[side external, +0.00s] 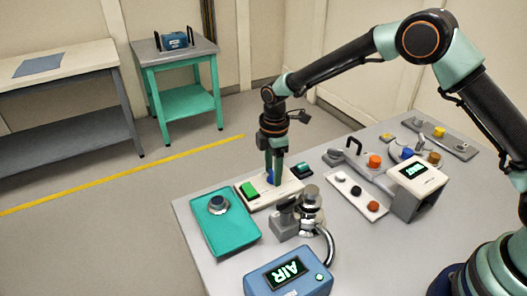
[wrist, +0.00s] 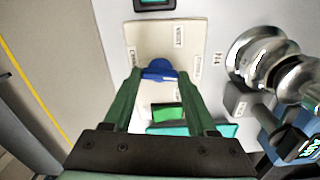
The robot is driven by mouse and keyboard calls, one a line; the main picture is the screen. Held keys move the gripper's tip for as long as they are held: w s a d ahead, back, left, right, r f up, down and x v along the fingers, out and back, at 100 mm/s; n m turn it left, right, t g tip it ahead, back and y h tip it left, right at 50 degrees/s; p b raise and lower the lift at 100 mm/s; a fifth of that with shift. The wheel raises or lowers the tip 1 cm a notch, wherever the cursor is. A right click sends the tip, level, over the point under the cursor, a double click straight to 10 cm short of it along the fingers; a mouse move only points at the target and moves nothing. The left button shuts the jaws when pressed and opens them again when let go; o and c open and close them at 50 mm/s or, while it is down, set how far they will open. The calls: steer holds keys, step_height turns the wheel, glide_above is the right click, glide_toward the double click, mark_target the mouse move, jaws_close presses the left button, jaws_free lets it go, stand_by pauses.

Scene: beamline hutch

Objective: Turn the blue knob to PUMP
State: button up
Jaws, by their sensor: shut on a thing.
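The blue knob (wrist: 160,68) sits on a cream panel (wrist: 140,35) with small printed labels around it, too small to read surely. In the wrist view my gripper (wrist: 159,75) has its two green fingers on either side of the knob, shut on it. In the side view my gripper (side external: 273,172) points straight down over the cream panel (side external: 290,190), and the blue knob (side external: 269,179) is mostly hidden behind the fingers. I cannot tell which label the knob points to.
A green switch (side external: 249,190) shares the panel. A metal valve (side external: 310,200) stands close in front. A teal box (side external: 225,232) with a dark knob lies left, a blue box (side external: 289,277) displaying AIR in front, a white button strip (side external: 357,195) right.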

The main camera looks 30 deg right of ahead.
steer(key=m, duration=0.5)
steer(key=shift+m, duration=0.3)
steer(key=m, duration=0.4)
steer(key=shift+d+m, duration=0.1)
steer(key=shift+m, duration=0.2)
steer(key=shift+r, duration=0.1)
steer(key=o, duration=1.4)
steer(key=shift+c, duration=0.2)
step_height(320, 180, up, 12)
